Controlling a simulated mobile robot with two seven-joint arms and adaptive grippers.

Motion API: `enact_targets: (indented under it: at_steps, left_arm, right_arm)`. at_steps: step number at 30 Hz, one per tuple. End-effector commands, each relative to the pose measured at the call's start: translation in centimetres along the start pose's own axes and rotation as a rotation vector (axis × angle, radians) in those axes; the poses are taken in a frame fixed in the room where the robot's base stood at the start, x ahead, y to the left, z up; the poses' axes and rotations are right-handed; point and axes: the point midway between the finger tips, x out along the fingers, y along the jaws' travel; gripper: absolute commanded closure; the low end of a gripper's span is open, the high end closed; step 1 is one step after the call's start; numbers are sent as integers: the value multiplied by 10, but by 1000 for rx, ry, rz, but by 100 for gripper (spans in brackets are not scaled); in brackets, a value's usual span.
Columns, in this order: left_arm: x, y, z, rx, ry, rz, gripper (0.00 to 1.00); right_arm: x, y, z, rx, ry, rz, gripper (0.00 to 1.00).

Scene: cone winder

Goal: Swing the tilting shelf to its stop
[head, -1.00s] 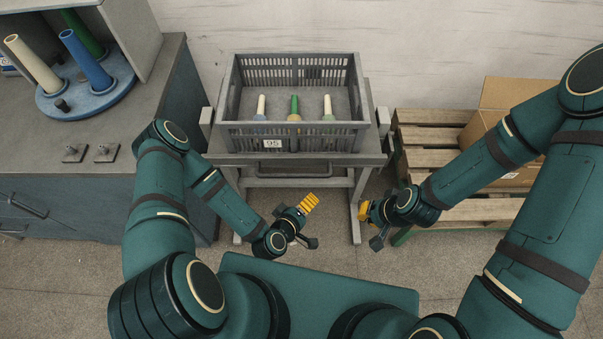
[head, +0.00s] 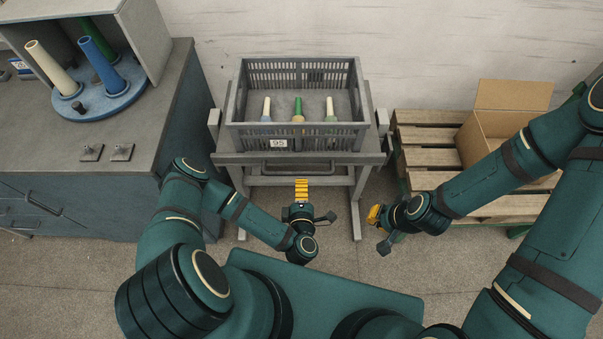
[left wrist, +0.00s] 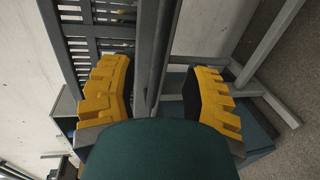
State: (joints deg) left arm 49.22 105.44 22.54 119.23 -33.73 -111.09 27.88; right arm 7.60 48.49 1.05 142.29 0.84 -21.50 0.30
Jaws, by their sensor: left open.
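The tilting shelf (head: 228,159) is a grey board on a grey stand, with a dark bar handle (head: 298,169) along its front. A grey slotted crate (head: 240,137) sits on it. My left gripper (head: 302,183) is open just in front of the handle, below the crate's middle. In the left wrist view the handle (left wrist: 161,50) and the shelf edge (left wrist: 145,45) run between the spread yellow fingers of my left gripper (left wrist: 165,95); I see no grip on them. My right gripper (head: 374,214) is apart, right of the stand; its finger opening is unclear.
The crate holds several cones, one of them green (head: 298,106). A cabinet (head: 180,120) with a blue disc of cones (head: 100,101) stands left. A wooden pallet (head: 425,136) with an open carton (head: 488,125) is at right.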

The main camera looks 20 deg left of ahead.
Motion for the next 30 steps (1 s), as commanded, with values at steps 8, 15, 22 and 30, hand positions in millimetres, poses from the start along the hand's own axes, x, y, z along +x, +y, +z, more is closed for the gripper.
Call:
enact_targets:
  at_steps: [8, 15, 22, 30]
  left_arm:
    - [50, 0, -1, 1, 2, 0, 52]
    - [70, 0, -1, 2, 1, -2, 52]
    - [72, 0, 0, 1, -1, -3, 52]
    - [72, 0, 0, 1, 0, -3, 100]
  right_arm:
    - [4, 1, 0, 0, 0, 1, 100]
    - [5, 2, 0, -1, 1, 1, 100]
    - [5, 2, 0, -1, 0, 1, 100]
    - [5, 1, 0, -1, 0, 1, 100]
